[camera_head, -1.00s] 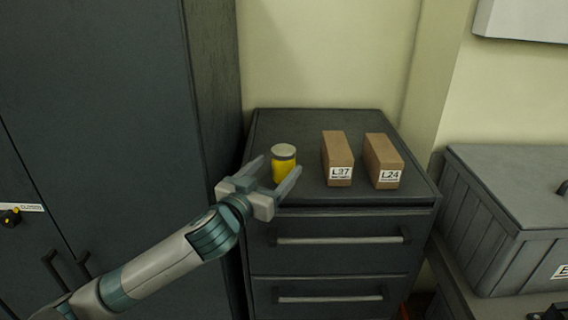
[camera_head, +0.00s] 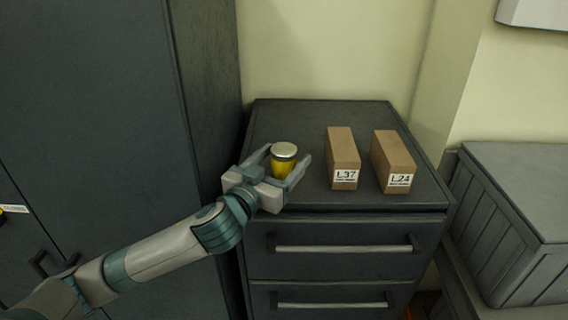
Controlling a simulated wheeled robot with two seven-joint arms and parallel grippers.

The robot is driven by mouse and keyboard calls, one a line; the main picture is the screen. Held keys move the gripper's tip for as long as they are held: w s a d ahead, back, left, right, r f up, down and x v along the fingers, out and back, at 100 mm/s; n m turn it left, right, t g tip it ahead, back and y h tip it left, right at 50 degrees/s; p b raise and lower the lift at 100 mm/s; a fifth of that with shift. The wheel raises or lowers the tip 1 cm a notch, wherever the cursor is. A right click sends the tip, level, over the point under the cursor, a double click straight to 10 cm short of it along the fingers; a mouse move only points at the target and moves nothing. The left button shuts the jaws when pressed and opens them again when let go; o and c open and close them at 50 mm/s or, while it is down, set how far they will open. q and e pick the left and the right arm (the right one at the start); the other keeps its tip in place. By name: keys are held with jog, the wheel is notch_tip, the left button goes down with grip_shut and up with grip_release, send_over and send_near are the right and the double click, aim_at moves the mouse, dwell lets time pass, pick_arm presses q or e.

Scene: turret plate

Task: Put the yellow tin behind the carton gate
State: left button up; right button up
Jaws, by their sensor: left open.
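The yellow tin (camera_head: 283,162) with a pale lid stands upright on the left part of the dark drawer cabinet's top (camera_head: 300,117). Two brown cartons stand to its right with a gap between them: the one labelled L37 (camera_head: 342,153) and the one labelled L24 (camera_head: 393,157). My left gripper (camera_head: 283,164) is open, with one finger on each side of the tin. I cannot tell whether the fingers touch it. The gripper's palm hides the tin's lower front. My right gripper is not in view.
A tall dark cabinet (camera_head: 95,110) stands close on the left. A grey lidded box (camera_head: 515,215) stands at the right. A pale wall (camera_head: 330,50) is behind the drawer cabinet. The top behind the cartons is clear.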

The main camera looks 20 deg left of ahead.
pick_arm(q)
jog(key=shift+w+f, duration=0.15)
jog(key=c, duration=1.6)
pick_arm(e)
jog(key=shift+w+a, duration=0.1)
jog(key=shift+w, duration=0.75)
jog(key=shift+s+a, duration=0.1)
